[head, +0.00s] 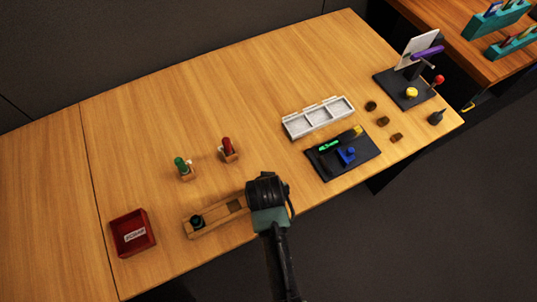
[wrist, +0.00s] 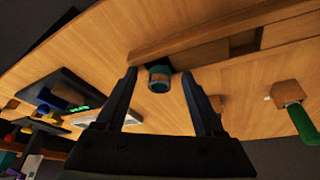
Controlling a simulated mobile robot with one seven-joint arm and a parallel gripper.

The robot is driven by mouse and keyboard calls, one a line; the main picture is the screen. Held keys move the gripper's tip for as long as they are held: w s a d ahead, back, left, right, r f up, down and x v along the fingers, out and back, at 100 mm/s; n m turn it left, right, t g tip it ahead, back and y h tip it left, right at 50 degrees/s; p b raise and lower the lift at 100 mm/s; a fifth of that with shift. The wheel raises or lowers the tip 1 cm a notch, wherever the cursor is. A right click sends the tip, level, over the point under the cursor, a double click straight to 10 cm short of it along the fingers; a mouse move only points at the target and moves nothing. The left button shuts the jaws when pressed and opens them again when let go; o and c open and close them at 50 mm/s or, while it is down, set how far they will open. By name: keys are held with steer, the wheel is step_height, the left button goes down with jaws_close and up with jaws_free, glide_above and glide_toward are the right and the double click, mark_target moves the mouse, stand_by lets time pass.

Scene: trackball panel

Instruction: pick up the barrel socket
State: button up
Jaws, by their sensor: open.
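A short teal cylinder with an open end, which looks like the barrel socket (wrist: 159,84), shows in the wrist view at one end of a long wooden holder (wrist: 215,43). My gripper (wrist: 159,74) is open, with one finger to either side of the cylinder and a visible gap on each side in the picture. I cannot tell how deep the fingers reach around it. In the head view my gripper (head: 266,192) is over the right end of the wooden holder (head: 216,215) and hides that end and the cylinder.
A dark round piece (head: 197,222) sits at the holder's left end. Green-handled (head: 181,166) and red-handled (head: 227,147) tools stand in wooden blocks behind. A red bin (head: 133,233) is left. A black tray (head: 330,168) and white divided tray (head: 318,117) are right.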

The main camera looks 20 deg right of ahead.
jaws_close()
stand_by(0.4)
